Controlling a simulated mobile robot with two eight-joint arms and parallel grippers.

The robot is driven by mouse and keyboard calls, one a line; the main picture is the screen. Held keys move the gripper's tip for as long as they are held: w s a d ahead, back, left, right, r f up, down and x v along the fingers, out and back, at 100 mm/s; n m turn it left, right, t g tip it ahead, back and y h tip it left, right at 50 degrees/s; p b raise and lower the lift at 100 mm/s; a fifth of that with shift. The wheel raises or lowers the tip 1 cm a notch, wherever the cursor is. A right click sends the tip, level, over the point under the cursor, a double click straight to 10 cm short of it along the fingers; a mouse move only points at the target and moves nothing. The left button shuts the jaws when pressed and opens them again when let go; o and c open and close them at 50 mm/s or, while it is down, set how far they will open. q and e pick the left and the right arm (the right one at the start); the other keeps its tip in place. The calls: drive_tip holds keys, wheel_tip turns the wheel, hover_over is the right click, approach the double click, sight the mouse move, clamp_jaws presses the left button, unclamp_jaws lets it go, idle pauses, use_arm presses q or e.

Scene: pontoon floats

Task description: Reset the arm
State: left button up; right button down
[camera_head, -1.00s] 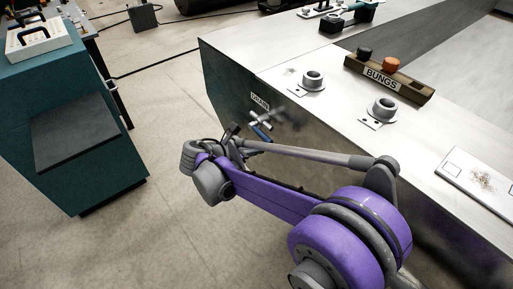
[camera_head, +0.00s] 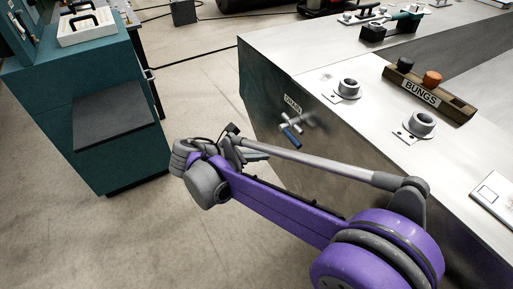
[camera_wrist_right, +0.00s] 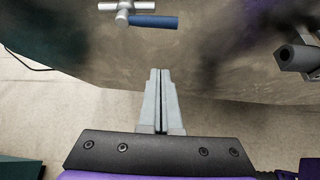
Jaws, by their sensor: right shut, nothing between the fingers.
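My right arm is purple and grey and reaches from the lower right toward the middle of the head view. Its gripper (camera_head: 256,153) is small and partly hidden behind the wrist there. In the right wrist view the two grey fingers (camera_wrist_right: 160,72) are together and empty. A drain valve with a metal cross handle and a blue lever (camera_head: 291,128) sits on the side of the metal float, to the right of the gripper. The blue lever (camera_wrist_right: 153,21) also shows ahead of the fingertips in the wrist view, apart from them. My left gripper is out of view.
The metal float (camera_head: 345,150) fills the right side, with a wooden BUNGS rack (camera_head: 447,103) and collars (camera_head: 348,88) on top. A teal cabinet (camera_head: 65,85) with a dark panel stands at the left. Bare concrete floor (camera_head: 200,90) lies between them.

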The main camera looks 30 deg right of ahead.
drive_tip(key=s+a+m+t+y+p, duration=0.2)
drive_tip(key=s+m+y+p, duration=0.3)
drive_tip(key=s+m, duration=0.4)
drive_tip(key=s+a+m+t+y+p, duration=0.2)
drive_tip(key=s+m+y+p, duration=0.4)
drive_tip(key=s+m, duration=0.3)
drive_tip(key=shift+s+a+r+y, duration=0.2)
drive_tip(key=shift+s+a+y, duration=0.25)
drive_tip(key=shift+a, duration=0.35)
drive_tip(key=shift+w, duration=0.1)
